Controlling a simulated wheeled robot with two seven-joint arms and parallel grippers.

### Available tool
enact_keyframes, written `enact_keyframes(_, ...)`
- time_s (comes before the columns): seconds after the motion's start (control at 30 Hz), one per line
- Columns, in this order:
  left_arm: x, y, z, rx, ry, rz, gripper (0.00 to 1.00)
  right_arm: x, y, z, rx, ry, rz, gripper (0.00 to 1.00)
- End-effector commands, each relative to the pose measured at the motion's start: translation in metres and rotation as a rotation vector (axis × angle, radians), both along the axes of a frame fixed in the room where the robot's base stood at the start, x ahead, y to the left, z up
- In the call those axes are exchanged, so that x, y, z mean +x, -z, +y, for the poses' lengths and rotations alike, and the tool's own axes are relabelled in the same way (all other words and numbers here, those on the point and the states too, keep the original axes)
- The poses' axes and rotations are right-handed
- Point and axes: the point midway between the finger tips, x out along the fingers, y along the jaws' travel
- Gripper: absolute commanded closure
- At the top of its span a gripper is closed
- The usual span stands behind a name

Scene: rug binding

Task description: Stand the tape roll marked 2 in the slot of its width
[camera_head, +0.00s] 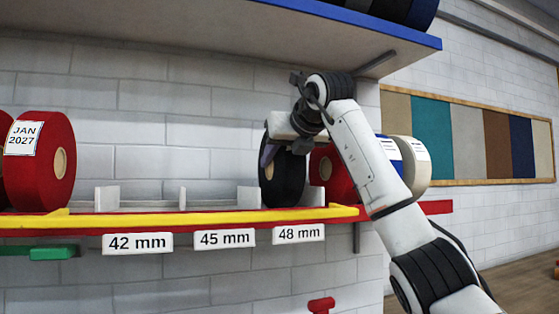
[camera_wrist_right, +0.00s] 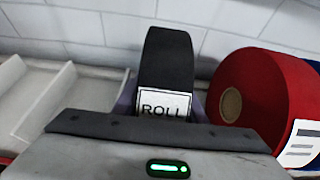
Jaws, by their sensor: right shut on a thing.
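A black tape roll (camera_head: 284,180) is upright at the 48 mm slot, between two pale dividers and just behind the yellow shelf lip. I cannot tell whether its bottom touches the shelf. My right gripper (camera_head: 270,150) is shut on its upper part. In the right wrist view the roll (camera_wrist_right: 168,65) is between the fingers, with a white label (camera_wrist_right: 163,107) reading "ROLL"; any number is hidden by the gripper body. The slots marked 42 mm (camera_head: 137,243) and 45 mm (camera_head: 224,238) look empty. The 48 mm sign (camera_head: 298,233) is below the roll. My left gripper is out of view.
Red rolls (camera_head: 44,160) stand at the left, one labelled JAN 2027. Right of the black roll are a red roll (camera_head: 332,172) and a cream roll (camera_head: 412,166), close to my arm. An upper shelf (camera_head: 230,35) with a blue edge overhangs the gripper.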

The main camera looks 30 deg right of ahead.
Motion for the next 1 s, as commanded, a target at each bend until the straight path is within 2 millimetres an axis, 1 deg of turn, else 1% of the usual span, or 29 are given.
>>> enact_keyframes(0.1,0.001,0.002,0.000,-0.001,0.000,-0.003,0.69,0.000,0.002,0.000,-0.001,0.000,-0.005,1.00)
enact_keyframes(0.13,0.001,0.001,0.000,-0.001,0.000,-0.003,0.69,0.000,0.003,0.000,0.000,0.000,0.000,0.58)
enact_keyframes(0.2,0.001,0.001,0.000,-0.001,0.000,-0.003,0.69,0.000,0.002,0.000,0.000,0.000,0.000,0.46)
enact_keyframes(0.23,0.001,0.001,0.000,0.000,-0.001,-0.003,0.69,0.000,0.002,0.000,0.000,0.000,0.000,0.44)
enact_keyframes(0.47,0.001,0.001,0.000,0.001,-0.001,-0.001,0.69,0.000,0.002,0.000,0.000,0.000,0.000,0.44)
enact_keyframes(0.57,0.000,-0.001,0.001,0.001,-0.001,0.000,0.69,0.000,-0.002,0.000,0.000,-0.001,0.000,0.44)
enact_keyframes(0.63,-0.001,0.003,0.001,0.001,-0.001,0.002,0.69,-0.006,-0.003,0.001,-0.002,0.000,-0.003,0.44)
enact_keyframes(0.77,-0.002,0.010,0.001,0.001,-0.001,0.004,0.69,-0.026,-0.011,0.006,-0.001,-0.001,-0.005,0.44)
enact_keyframes(1.0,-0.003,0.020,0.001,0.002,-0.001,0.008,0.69,-0.073,-0.031,0.017,-0.002,0.000,-0.005,0.44)
